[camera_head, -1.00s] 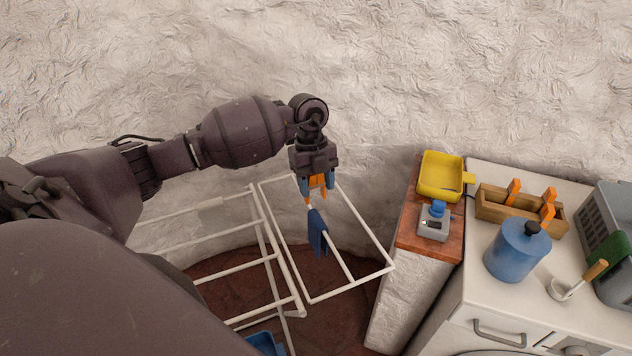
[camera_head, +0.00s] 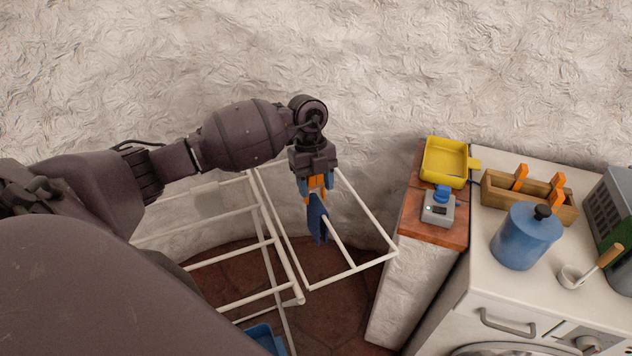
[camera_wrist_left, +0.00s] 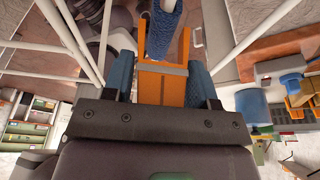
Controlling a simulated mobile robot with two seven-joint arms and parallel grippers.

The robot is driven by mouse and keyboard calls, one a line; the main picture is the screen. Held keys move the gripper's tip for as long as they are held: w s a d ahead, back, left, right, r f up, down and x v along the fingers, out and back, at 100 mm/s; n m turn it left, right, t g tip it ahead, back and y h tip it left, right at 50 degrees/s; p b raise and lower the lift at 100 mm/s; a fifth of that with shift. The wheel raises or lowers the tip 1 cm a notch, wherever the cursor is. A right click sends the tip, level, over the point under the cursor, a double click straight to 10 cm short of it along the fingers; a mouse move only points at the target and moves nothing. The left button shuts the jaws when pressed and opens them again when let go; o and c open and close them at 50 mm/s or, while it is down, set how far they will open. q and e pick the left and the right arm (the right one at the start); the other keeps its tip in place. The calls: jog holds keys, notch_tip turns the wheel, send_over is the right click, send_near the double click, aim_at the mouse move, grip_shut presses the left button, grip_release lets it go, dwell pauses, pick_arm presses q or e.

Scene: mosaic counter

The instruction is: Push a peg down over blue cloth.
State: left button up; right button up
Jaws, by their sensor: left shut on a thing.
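My left gripper (camera_head: 317,190) points down and is shut on an orange peg (camera_head: 317,183). The peg also shows in the left wrist view (camera_wrist_left: 162,86), gripped between two blue fingers (camera_wrist_left: 162,80). A blue cloth (camera_head: 318,225) hangs over a white rail of the drying rack (camera_head: 349,272). The peg is at the cloth's top. In the left wrist view the cloth (camera_wrist_left: 164,22) shows between the peg's two prongs; how deep it sits is unclear. My right gripper is not in view.
A wooden box (camera_head: 497,196) holding more orange pegs stands on the white machine at right, beside a blue pot (camera_head: 522,240). A yellow tray (camera_head: 445,170) and a grey device (camera_head: 438,211) sit on the brick-topped ledge. A blue container (camera_head: 266,339) is below the rack.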

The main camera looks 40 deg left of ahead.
aim_at(315, 199)
pick_arm(q)
jog(key=shift+f+b, duration=0.5)
jog(key=shift+f, duration=1)
jog(key=shift+f+b, duration=0.25)
jog(key=shift+b, duration=0.05)
jog(key=o, duration=1)
jog(key=shift+r, duration=0.25)
jog(key=shift+v, duration=5.1)
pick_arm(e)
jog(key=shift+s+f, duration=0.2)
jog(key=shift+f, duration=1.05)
